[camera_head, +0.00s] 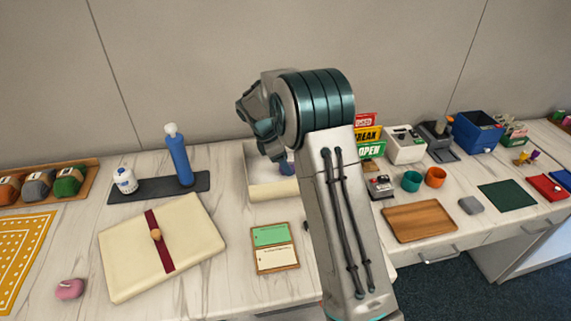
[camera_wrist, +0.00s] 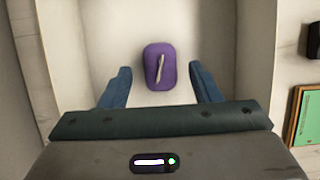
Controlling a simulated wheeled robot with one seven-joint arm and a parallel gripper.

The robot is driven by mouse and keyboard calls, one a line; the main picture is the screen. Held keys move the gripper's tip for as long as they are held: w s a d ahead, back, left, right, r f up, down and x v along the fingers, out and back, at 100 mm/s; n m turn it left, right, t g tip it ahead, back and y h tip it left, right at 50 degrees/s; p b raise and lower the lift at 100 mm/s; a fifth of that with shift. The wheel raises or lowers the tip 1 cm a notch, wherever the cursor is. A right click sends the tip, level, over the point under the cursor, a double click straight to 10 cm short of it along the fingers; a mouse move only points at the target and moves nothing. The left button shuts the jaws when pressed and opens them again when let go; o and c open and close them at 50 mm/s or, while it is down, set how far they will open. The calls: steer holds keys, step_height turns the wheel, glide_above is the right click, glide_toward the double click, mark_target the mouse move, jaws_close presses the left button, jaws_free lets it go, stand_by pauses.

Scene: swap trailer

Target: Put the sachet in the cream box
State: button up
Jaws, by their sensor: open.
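The cream box (camera_head: 272,188) stands open at the middle of the counter, partly hidden behind my arm. Its inside wall (camera_wrist: 34,65) shows in the wrist view. A purple rounded pad with a pale strip, which looks like the sachet (camera_wrist: 153,78), appears to lie on the box floor. My gripper (camera_wrist: 160,72) is open over the box, pointing down. Its blue fingers are on either side of the sachet, with a gap on both sides.
A flat cream lid (camera_head: 190,235) with a red band and knob lies left of the box. A green and cream card board (camera_head: 274,248) lies in front. A blue bottle (camera_head: 180,160) stands on a dark mat. A wooden tray (camera_head: 420,221) is to the right.

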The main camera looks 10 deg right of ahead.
steer(key=v, duration=1)
steer(key=s+d+r+m+y, duration=0.1)
steer(key=s+d+r+m, duration=0.1)
steer(key=s+r+m, duration=0.3)
steer(key=s+d+f+m+t+y, duration=0.1)
steer(key=s+m, duration=0.5)
steer(key=s, duration=0.8)
steer(key=s+d+f+m+t+y, duration=0.1)
steer(key=s+m, duration=0.6)
steer(key=s, duration=0.7)
steer(key=shift+d+f+t+y, duration=0.3)
steer(key=shift+t+y, duration=0.1)
steer(key=shift+y, duration=0.4)
